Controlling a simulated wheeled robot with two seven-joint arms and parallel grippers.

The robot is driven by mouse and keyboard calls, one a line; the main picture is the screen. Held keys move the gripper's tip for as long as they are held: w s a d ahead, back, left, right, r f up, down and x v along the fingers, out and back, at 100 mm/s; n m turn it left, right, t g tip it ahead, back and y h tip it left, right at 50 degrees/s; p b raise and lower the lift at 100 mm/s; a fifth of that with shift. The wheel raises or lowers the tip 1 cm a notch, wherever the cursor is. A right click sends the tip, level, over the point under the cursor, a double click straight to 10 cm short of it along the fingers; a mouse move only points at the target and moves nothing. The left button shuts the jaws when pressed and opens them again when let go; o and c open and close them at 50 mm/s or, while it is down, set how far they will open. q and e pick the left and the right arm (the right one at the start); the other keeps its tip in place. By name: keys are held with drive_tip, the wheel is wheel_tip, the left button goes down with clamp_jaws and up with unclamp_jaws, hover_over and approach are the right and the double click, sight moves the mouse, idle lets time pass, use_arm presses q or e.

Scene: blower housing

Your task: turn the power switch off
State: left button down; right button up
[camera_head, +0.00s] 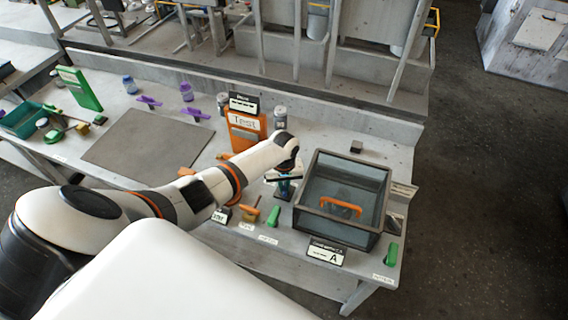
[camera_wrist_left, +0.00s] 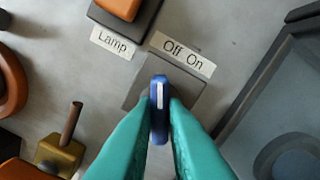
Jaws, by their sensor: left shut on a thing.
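The power switch is a blue lever with a white stripe (camera_wrist_left: 159,92) on a grey square plate (camera_wrist_left: 188,88) under a label reading "Off On" (camera_wrist_left: 182,54). In the left wrist view the lever stands nearer the plate's left side, below "Off"; its exact tilt is hard to tell from above. My left gripper's teal fingers (camera_wrist_left: 160,122) are shut on the lever, one on each side. In the head view the left gripper (camera_head: 284,187) is at the table's front, just left of the glass-walled box; the switch is mostly hidden there. My right gripper is not in view.
The dark glass-walled box (camera_head: 345,228) with an orange handle stands close on the right. A lamp button (camera_wrist_left: 118,8) and a brass toggle (camera_wrist_left: 62,150) sit near the switch. An orange "Test" panel (camera_head: 246,130) stands behind. A grey mat (camera_head: 148,145) lies clear to the left.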

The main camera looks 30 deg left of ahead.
sight(284, 187)
use_arm(q)
drive_tip(key=shift+w+n, duration=0.1)
drive_tip(key=shift+n, duration=0.2)
drive_tip(key=shift+r, duration=0.1)
drive_tip(key=c, duration=1.5)
unclamp_jaws()
drive_tip(key=shift+o, duration=0.2)
wheel_tip(284, 187, up, 12)
drive_tip(key=b, duration=0.1)
